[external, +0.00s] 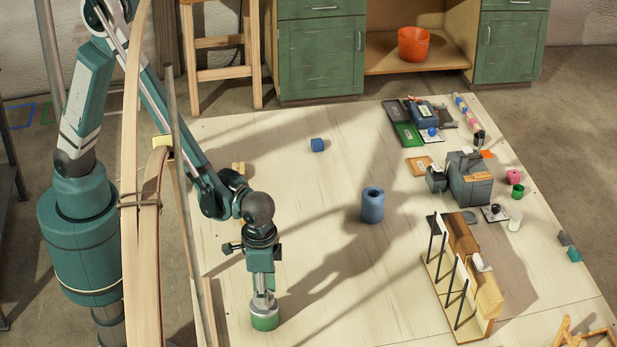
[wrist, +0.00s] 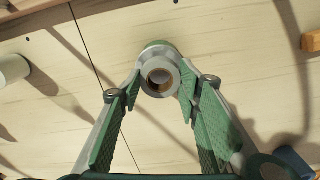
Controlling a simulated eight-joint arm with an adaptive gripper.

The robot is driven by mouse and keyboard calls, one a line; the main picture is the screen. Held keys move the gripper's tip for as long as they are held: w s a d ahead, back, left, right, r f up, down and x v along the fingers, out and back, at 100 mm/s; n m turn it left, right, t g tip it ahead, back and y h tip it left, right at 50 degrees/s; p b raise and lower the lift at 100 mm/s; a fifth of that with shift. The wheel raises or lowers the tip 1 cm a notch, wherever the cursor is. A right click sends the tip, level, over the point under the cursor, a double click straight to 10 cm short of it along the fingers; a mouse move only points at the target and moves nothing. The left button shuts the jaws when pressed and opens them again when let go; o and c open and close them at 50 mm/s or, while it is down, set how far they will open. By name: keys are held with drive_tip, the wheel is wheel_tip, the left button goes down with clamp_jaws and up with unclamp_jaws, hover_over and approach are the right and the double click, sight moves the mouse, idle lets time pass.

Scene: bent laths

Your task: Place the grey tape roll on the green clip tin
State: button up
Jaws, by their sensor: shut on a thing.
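The green clip tin (external: 265,322) stands on the pale wooden board near the front. The grey tape roll (external: 264,302) is directly above it, touching or nearly touching its top; I cannot tell which. In the wrist view the grey tape roll (wrist: 160,63) shows as a ring with a brown inner core. The green clip tin (wrist: 157,44) shows as a green edge behind it, mostly hidden by the roll. My gripper (external: 263,291) points straight down and is shut on the roll. In the wrist view my gripper's (wrist: 160,84) green-padded fingers flank the roll.
Bent laths (external: 147,230) rise at the left, close to my arm. A wooden rack with dark posts (external: 440,290) is at the right. The board between tin and rack is clear.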

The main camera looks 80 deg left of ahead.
drive_tip(key=shift+f, duration=0.5)
drive_tip(key=shift+f, duration=0.2)
drive_tip(key=o, duration=0.9)
drive_tip(key=shift+r, duration=0.25)
drive_tip(key=shift+r, duration=6)
drive_tip(key=shift+a, duration=0.1)
